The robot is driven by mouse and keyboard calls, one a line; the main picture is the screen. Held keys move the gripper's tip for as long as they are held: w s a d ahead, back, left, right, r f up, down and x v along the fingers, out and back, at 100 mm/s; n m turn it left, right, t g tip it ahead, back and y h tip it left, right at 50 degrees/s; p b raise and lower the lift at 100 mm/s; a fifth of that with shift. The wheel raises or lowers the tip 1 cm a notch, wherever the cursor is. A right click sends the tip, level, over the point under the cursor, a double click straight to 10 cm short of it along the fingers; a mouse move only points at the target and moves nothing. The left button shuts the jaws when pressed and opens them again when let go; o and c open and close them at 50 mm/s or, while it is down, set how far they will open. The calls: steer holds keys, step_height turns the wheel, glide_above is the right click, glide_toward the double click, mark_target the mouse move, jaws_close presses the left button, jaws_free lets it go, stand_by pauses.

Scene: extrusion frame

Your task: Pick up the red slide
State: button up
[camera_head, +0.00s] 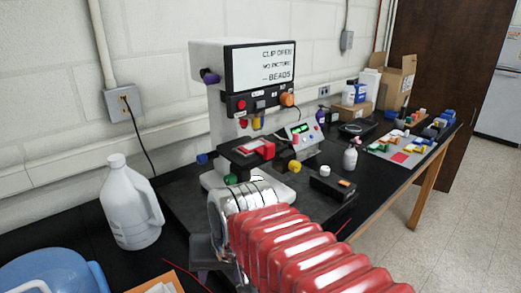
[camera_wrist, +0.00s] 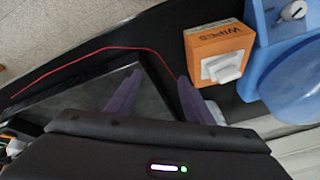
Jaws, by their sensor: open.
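In the head view a red block-like piece (camera_head: 265,149) sits on the dark stage of a white bench machine (camera_head: 212,110). I cannot tell for sure which one is the red slide. In the wrist view my gripper (camera_wrist: 159,77) has two purple fingers spread apart with nothing between them, over the black bench. Neither red piece shows in the wrist view. In the head view my red ribbed arm hides part of the machine's base, and the fingers cannot be made out.
A white jug (camera_head: 130,205) and a blue tub (camera_head: 50,272) stand at the left. An orange wipes box (camera_wrist: 220,45) is right of my fingers in the wrist view. A thin red cord (camera_wrist: 110,48) crosses the bench. A black box (camera_head: 332,187) and pump bottle (camera_head: 350,158) stand right of the machine.

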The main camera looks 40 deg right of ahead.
steer(key=d+f+m+g, duration=0.1)
steer(key=d+f+m, duration=0.1)
steer(key=d+m, duration=1.05)
steer(key=m+t, duration=1)
steer(key=m, duration=0.8)
glide_toward(271, 150)
steer(key=s, duration=0.1)
steer(key=s+r, duration=0.1)
steer(key=s, duration=0.1)
steer(key=shift+s+d+n+y, duration=0.15)
steer(key=shift+n+y, duration=0.1)
steer(key=shift+y, duration=0.05)
steer(key=shift+f, duration=0.1)
steer(key=x, duration=0.7)
steer(key=shift+w, duration=0.35)
steer(key=shift+w+f, duration=0.2)
steer(key=shift+w, duration=0.25)
steer(key=shift+x, duration=2.6)
steer(key=shift+d+r, duration=0.15)
